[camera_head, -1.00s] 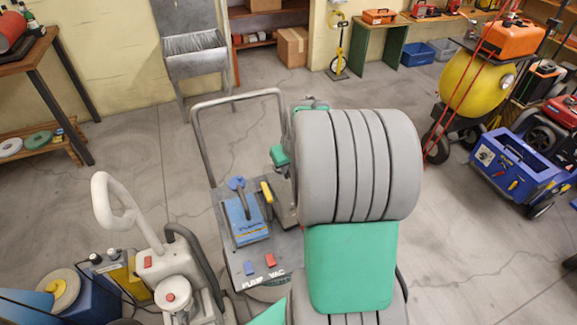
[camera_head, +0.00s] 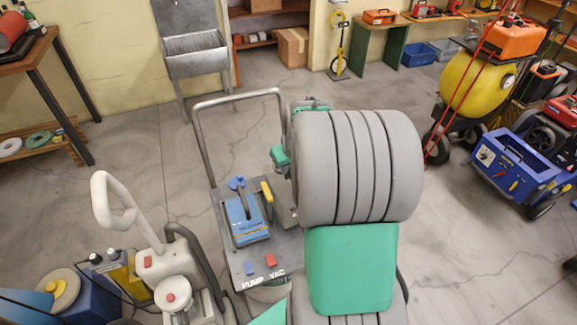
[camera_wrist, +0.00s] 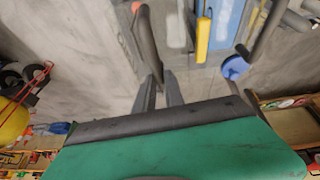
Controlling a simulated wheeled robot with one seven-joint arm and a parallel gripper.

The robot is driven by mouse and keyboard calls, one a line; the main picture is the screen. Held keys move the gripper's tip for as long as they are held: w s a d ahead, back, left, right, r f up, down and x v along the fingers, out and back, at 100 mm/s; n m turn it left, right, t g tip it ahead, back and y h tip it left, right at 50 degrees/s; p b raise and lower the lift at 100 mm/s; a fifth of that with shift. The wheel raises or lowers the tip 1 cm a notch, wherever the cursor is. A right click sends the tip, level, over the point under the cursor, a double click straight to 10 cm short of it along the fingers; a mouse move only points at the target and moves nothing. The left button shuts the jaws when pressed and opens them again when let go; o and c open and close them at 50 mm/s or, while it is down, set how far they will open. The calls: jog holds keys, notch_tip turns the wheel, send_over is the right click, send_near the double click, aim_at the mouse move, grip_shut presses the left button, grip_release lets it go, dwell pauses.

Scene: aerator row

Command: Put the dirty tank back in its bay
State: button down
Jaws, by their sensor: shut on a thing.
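My gripper (camera_wrist: 160,92) shows in the wrist view as two dark fingers close together. They are shut at the lower end of a dark bar (camera_wrist: 148,45), which looks like a handle; the grip itself is hard to make out. In the head view my arm hides the fingers. A grey block (camera_head: 284,208), which may be the dirty tank, shows partly below my wrist, beside the blue tank (camera_head: 246,218) on the PUMP VAC machine (camera_head: 232,268). A yellow handle (camera_head: 267,191) stands at the blue tank's right; it also shows in the wrist view (camera_wrist: 203,38). I cannot see the bay clearly.
The machine's grey push bar (camera_head: 203,145) rises behind its deck. A white-handled machine (camera_head: 165,265) stands close on the left. A blue toolbox cart (camera_head: 515,165) and a yellow drum (camera_head: 470,85) stand to the right. The floor behind and to the right is open.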

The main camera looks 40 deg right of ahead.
jog(key=shift+f+b, duration=0.7)
jog(key=shift+f, duration=0.2)
jog(key=c, duration=1.3)
grip_release()
jog(key=shift+c, duration=0.2)
jog(key=v, duration=0.7)
jog(key=shift+s+r+b, duration=0.2)
jog(key=shift+r+b, duration=0.15)
jog(key=shift+s+a, duration=0.1)
jog(key=s+a+f+m+g+y, duration=0.1)
jog(key=s+a+f+m+g, duration=0.3)
jog(key=s, duration=0.6)
jog(key=a+r+n+t, duration=0.1)
jog(key=a+r+n, duration=0.1)
jog(key=a, duration=0.7)
jog(key=a+r+n+t, duration=0.2)
jog(key=a+r+n, duration=0.1)
jog(key=a, duration=0.5)
jog(key=shift+w+a+n, duration=0.4)
jog(key=shift+w+n, duration=0.05)
jog(key=shift+n, duration=0.25)
